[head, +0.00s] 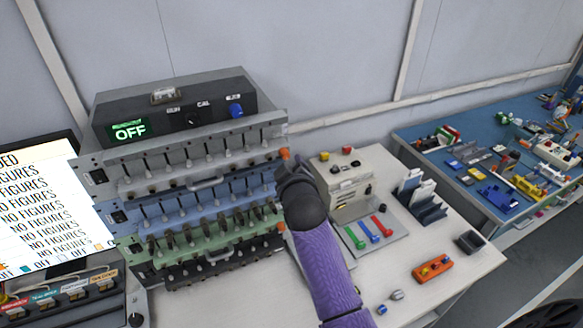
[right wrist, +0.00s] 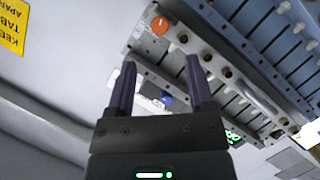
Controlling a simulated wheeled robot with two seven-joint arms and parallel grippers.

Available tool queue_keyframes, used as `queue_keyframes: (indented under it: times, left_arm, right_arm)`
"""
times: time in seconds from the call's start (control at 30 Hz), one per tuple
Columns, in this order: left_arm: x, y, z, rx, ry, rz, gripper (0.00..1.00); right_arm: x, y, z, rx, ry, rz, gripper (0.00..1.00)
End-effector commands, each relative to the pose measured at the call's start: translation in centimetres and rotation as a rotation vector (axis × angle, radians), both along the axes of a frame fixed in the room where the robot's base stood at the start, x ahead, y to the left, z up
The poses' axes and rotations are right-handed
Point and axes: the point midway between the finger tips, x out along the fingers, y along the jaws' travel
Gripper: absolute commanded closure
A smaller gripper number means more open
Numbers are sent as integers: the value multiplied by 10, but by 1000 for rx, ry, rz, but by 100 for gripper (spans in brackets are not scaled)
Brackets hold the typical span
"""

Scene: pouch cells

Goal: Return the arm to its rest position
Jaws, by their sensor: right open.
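My right arm, with a purple sleeve, reaches up from the bottom of the head view. Its dark wrist end (head: 298,190) is in front of the right edge of the rack of trays (head: 205,205). In the right wrist view my right gripper (right wrist: 160,62) is open, with nothing between its two dark fingers. The rack also shows there, tilted, at the upper right (right wrist: 245,75), with an orange knob (right wrist: 160,25) beyond the fingertips. Contact with the rack cannot be told. My left gripper is not in view.
A black box reading OFF (head: 175,112) tops the rack. A screen (head: 50,205) stands at left. Right of my arm are a tray with coloured strips (head: 391,247), a dark slotted holder (head: 428,212) and an orange device (head: 432,268). A blue table (head: 425,137) with clutter is at far right.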

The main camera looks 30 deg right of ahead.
Motion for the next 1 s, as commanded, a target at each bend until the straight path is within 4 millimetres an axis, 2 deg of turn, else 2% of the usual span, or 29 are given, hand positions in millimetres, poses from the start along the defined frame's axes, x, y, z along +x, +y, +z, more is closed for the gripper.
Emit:
queue_keyframes:
  times: [0.1, 0.2, 0.6, 0.67, 0.77, 0.9, 1.0]
  left_arm:
    - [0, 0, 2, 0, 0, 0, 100]
    - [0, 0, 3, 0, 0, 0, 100]
    - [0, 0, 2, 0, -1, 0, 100]
    - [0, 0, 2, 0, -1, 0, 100]
    - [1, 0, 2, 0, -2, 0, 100]
    - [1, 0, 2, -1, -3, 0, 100]
    - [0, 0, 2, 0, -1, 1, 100]
  right_arm:
    - [-16, 6, 5, -1, 0, 1, 33]
    - [-22, 7, 7, 0, 0, 0, 33]
    - [-22, 7, 7, 0, 1, -1, 33]
    - [-29, 8, 1, 18, 19, -3, 33]
    - [-65, 15, -27, 121, 133, -17, 33]
    - [-138, 37, -66, 313, 359, -47, 33]
    - [-183, 53, -81, 412, 500, -66, 33]
